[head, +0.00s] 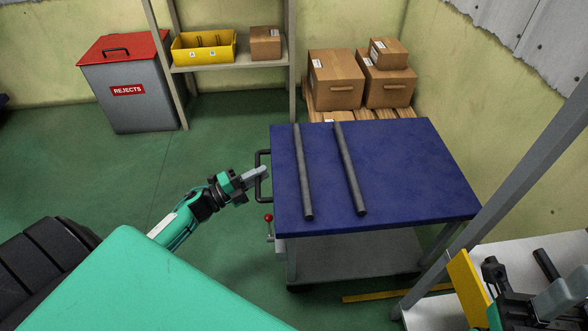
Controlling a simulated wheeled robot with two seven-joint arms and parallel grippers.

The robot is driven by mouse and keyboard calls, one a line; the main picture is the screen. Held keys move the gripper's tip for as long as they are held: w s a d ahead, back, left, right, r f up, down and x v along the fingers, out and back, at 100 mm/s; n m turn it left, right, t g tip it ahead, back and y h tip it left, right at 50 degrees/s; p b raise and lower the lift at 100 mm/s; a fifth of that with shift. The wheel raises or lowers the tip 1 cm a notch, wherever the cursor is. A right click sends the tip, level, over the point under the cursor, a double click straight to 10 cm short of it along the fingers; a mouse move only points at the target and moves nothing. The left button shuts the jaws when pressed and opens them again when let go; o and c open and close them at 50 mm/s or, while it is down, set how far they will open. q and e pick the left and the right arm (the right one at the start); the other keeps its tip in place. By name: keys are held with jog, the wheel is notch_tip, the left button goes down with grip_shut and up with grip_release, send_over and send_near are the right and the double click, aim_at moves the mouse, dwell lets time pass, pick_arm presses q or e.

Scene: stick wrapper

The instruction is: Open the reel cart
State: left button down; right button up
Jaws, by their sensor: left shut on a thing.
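The cart (400,175) has a flat blue top on grey legs, with a pale lower shelf (345,262). A black bar handle (258,160) stands out from its left side. A small lever with a red knob (268,217) sits below the handle. My left gripper (262,174) is at the handle from the left, its fingers shut on the bar. The exact contact is small in this view. My right gripper is not in view. No reel shows on the cart.
Two dark rods (303,175) (350,170) lie on the blue top. Cartons (336,80) on a pallet stand behind the cart. A slanted grey post (500,205) and a bench with a machine (510,300) stand at right. Green floor (130,185) is clear at left.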

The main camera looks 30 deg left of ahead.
pick_arm(q)
jog(key=s+a, duration=0.8)
jog(key=a, duration=0.5)
jog(key=shift+s+p, duration=0.3)
jog(key=shift+s, duration=0.1)
jog(key=shift+d, duration=0.1)
jog(key=c, duration=1.4)
grip_release()
jog(key=p+v, duration=0.1)
jog(key=v, duration=1.3)
jog(key=shift+p, duration=0.3)
jog(key=shift+w, duration=0.1)
